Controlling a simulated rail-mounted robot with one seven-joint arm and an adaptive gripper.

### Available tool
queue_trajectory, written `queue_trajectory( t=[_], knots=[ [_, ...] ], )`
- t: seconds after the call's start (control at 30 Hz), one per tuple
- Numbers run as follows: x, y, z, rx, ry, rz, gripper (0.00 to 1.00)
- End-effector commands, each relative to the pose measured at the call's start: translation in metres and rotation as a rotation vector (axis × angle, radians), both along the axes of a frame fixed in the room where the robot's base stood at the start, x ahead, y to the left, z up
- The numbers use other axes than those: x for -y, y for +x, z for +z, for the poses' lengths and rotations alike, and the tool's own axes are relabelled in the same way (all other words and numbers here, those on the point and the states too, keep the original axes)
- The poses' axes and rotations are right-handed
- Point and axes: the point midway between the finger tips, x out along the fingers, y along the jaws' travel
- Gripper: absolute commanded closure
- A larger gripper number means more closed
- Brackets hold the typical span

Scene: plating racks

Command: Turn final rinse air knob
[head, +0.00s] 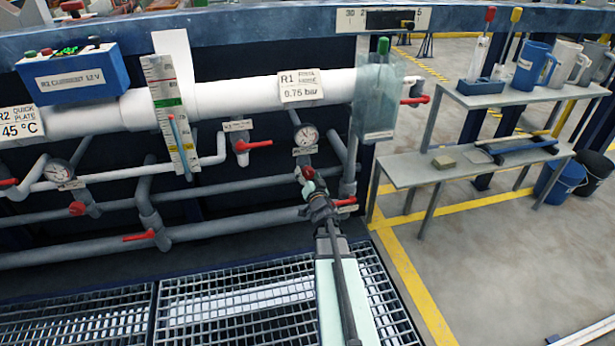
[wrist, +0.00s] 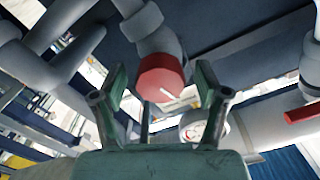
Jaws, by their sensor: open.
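The red knob (head: 307,172) sits below a round pressure gauge (head: 306,136), under the pipe label reading R1 final rinse 0.75 bar (head: 300,87). My gripper (head: 306,181) is right at this knob in the head view and partly covers it. In the wrist view the red knob (wrist: 161,78) has a white mark on its face and a grey valve body behind it. My gripper (wrist: 159,88) is open, with one finger on each side of the knob. Gaps show between the fingers and the knob, and I see no clear contact.
Red lever handles stick out nearby, one left of the gauge (head: 254,145) and one at lower right (head: 345,202). Grey pipes run behind and below. A translucent sleeve (head: 375,97) hangs to the right. Metal grating (head: 235,310) lies below. Benches (head: 450,166) stand farther right.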

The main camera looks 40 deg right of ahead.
Motion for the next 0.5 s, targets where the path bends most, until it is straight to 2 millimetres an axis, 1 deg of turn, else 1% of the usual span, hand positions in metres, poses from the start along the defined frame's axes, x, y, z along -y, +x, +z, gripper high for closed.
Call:
queue_trajectory(
  t=[0.03,0.1,0.4,0.43,0.47,0.5],
  knots=[
    [0.0021,0.0041,-0.0007,0.000,0.000,0.000,0.26],
    [0.0030,0.0060,-0.0003,0.000,0.000,0.000,0.26],
    [0.0031,0.0066,0.0003,0.000,0.001,-0.001,0.26],
    [0.0031,0.0066,0.0003,0.000,0.001,0.000,0.33],
    [0.0032,0.0066,0.0003,0.000,0.001,-0.001,0.44],
    [0.0032,0.0066,0.0002,0.000,0.001,0.000,0.58]
  ],
)
